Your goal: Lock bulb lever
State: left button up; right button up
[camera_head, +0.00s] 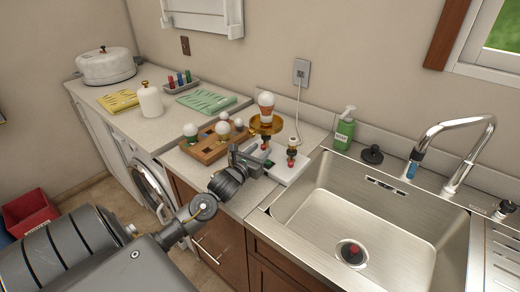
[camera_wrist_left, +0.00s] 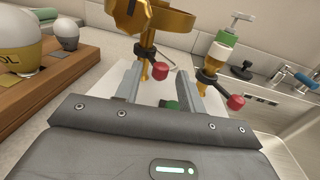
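A white bulb (camera_head: 266,99) sits upright in a gold dish-shaped holder (camera_head: 266,124) on a white base (camera_head: 290,174). A black lever with a red knob (camera_wrist_left: 161,71) is on the post under the gold holder. A second, shorter brass post (camera_head: 291,153) stands to the right on the same base, with its own red-knobbed lever (camera_wrist_left: 235,102). My left gripper (camera_head: 258,161) is low at the base's left side. In the left wrist view its fingers (camera_wrist_left: 160,80) are apart, with the first lever's knob between or just beyond the tips; contact is unclear. My right gripper is not in view.
A wooden tray (camera_head: 207,151) with several bulbs lies left of the base. A green soap bottle (camera_head: 344,130) and the sink (camera_head: 370,218) are to the right. A white cord hangs from the wall outlet (camera_head: 301,72) behind the posts.

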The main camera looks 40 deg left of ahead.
pick_arm(q)
jog(key=shift+w, duration=0.25)
grip_shut()
dwell(0.3)
